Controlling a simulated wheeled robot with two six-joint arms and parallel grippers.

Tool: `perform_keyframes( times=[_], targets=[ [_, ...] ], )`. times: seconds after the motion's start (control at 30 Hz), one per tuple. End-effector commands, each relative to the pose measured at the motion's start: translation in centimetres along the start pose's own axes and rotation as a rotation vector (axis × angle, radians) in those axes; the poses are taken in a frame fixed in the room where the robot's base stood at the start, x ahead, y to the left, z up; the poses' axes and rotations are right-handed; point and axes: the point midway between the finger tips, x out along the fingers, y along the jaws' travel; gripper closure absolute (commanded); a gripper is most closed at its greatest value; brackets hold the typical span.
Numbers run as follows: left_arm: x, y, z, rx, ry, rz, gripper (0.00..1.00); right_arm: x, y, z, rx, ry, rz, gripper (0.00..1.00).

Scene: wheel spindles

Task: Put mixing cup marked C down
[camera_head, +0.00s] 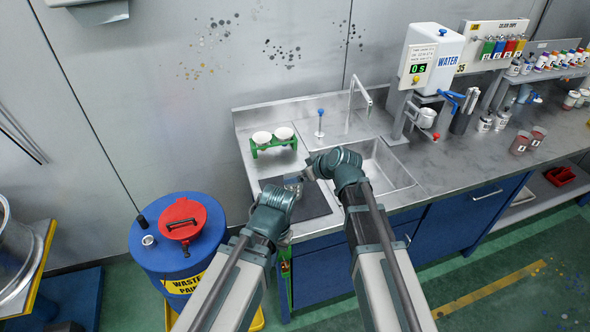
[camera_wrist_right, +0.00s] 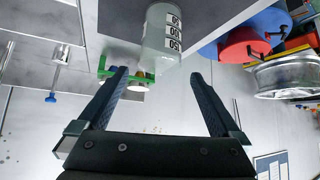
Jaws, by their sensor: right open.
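A translucent mixing cup (camera_wrist_right: 158,62) with a black-and-white printed label shows in the right wrist view, just ahead of my fingertips; no letter C is legible on it. It appears to stand on the dark mat (camera_wrist_right: 122,18). In the head view my arms hide the cup, while the mat (camera_head: 318,203) shows on the counter left of the sink. My right gripper (camera_wrist_right: 158,76) is open, its fingers apart on either side of the cup's near end, with no clear contact. It is above the mat in the head view (camera_head: 307,174). My left gripper (camera_head: 292,182) is close beside it; its jaws are unclear.
A green rack (camera_head: 274,145) with two white bowls stands behind the mat. The sink (camera_head: 375,172) is to the right, with a tap behind it. A blue waste drum (camera_head: 180,255) stands left.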

Motion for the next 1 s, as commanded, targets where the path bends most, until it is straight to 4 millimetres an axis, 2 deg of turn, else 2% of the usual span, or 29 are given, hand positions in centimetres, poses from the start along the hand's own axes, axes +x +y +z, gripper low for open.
perform_keyframes(
  times=[0.03, 0.1, 0.3, 0.4, 1.0],
  targets=[
    [-1.6, -0.1, 0.1, 0.0, 0.0, 0.0, 1.0, -1.9, -0.1, -0.4, 0.002, 0.0, 0.002, 0.0],
    [-2.5, -0.2, 0.1, 0.0, 0.0, 0.0, 1.0, -3.2, -0.1, -0.3, 0.0, 0.0, 0.002, 0.0],
    [-4.3, -0.4, 0.2, 0.001, 0.0, 0.0, 1.0, -5.9, -0.1, -0.2, 0.0, 0.0, 0.001, 0.0],
    [-4.8, -0.5, 0.3, 0.001, 0.0, 0.0, 1.0, -6.7, -0.1, -0.1, 0.0, 0.0, 0.0, 0.0],
    [-5.0, -0.5, 0.3, 0.001, 0.0, 0.0, 1.0, -7.2, 0.0, 0.0, -0.001, 0.0, 0.0, 0.0]
  ],
)
